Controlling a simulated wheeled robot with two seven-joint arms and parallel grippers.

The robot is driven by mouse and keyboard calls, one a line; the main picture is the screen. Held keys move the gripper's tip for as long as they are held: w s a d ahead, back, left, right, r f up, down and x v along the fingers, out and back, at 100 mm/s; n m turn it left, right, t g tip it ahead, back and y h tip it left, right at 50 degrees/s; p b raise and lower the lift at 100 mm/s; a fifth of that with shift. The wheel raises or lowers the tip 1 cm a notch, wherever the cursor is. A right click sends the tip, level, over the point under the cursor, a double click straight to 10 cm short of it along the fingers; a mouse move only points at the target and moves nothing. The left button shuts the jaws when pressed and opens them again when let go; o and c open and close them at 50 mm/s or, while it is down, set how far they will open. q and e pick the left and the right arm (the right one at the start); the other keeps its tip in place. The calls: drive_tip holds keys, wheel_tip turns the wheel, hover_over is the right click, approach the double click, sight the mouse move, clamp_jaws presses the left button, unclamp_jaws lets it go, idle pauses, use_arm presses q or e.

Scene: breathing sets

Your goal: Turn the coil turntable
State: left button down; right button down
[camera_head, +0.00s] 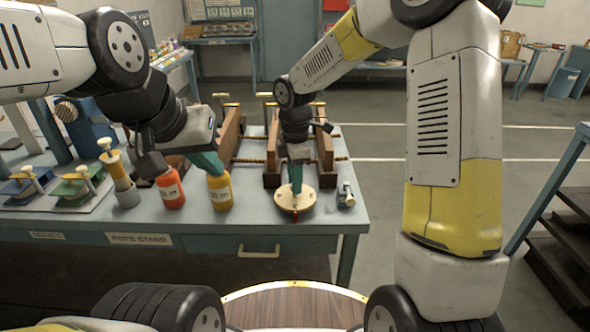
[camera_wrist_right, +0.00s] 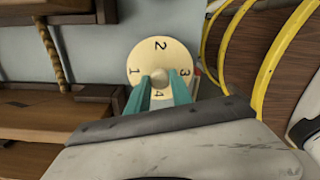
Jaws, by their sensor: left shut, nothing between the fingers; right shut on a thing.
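The coil turntable (camera_head: 288,204) is a round cream disc near the front right of the blue-grey bench. In the right wrist view the turntable (camera_wrist_right: 160,52) shows the numbers 1, 2, 3 and 4 around a central knob (camera_wrist_right: 158,77). My right gripper (camera_head: 296,186) points down over the disc; its teal fingers (camera_wrist_right: 160,88) are shut on the knob. A small red mark (camera_head: 295,213) is at the disc's front edge. My left gripper (camera_head: 213,170) is shut and empty, just above or behind the yellow bottle; I cannot tell if it touches it.
The yellow bottle (camera_head: 220,193) and an orange bottle (camera_head: 171,190) stand left of the disc. A wooden frame with rods (camera_head: 250,160) lies behind it. A small metal part (camera_head: 346,194) sits at its right, near the bench edge. Stamps on a tray (camera_head: 78,188) stand further left.

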drive_tip(key=shift+w, duration=0.1)
drive_tip(key=c, duration=1.1)
unclamp_jaws()
drive_tip(key=shift+c, duration=0.2)
wheel_tip(320, 180, up, 8)
drive_tip(key=shift+f, duration=0.2)
drive_tip(key=shift+r, duration=0.1)
